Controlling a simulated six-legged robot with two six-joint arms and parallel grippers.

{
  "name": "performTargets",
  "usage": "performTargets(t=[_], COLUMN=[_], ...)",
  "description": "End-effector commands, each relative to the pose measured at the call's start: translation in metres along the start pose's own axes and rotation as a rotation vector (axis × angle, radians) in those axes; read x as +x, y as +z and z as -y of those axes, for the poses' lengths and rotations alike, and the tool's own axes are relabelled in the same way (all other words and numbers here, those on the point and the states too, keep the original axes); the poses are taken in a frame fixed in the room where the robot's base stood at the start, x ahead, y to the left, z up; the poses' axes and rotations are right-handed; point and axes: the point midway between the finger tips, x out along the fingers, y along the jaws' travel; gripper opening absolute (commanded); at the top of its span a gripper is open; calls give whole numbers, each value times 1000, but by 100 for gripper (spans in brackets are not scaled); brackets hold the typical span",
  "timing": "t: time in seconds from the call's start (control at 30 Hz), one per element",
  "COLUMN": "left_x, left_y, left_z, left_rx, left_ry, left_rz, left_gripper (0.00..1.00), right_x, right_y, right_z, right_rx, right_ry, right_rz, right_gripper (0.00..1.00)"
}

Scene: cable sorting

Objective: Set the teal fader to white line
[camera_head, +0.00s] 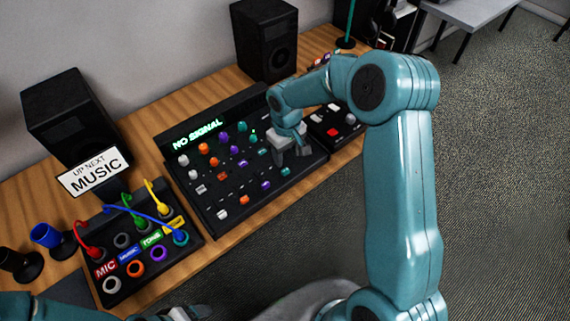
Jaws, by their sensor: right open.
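The mixer (205,215) is a dark panel in the middle of the table, with rows of coloured knobs and a row of faders below them. The teal fader cap (285,171) is at the right end of the front fader row. The white line is too small to make out. My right gripper (291,152) is open over the right part of the mixer, just behind the teal cap, its fingers pointing down. I cannot tell whether it touches the panel. My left gripper (185,313) shows only in part at the bottom edge, its fingers unclear.
A patch box (190,245) with coloured cables stands at the front left, beside a "MUSIC" sign (95,172). Two black speakers (265,40) stand behind. A smaller panel (335,128) with red and white buttons lies right of the mixer, partly behind my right arm.

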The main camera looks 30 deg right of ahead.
Motion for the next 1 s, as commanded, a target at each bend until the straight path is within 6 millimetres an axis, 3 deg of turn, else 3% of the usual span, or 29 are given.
performTargets(t=[0.1, 0.3, 0.47, 0.73, 0.77, 0.9, 1.0], left_x=[-5, -8, -9, -9, -9, -9, -9], left_y=[0, 0, 0, 0, 0, 0, 0], left_z=[-2, -3, -3, -3, -3, -3, -3], left_rx=[0, 0, 0, 0, 0, 0, 0], left_ry=[0, 0, 0, 0, 0, 0, 0], left_rz=[0, 0, 0, 0, 0, 0, 0], left_gripper=[80, 80, 80, 80, 80, 80, 80], right_x=[27, 60, 72, 73, 73, 73, 73], right_y=[0, -3, -4, -6, -6, -5, -5], right_z=[0, -1, -1, -1, -1, -1, -1], right_rx=[-1, -2, -3, -3, -3, -3, -3], right_ry=[-2, -1, -1, 0, 0, 0, 0], right_rz=[5, 2, 0, -1, -1, -1, -1], right_gripper=[51, 51, 51, 51, 45, 0, 0])
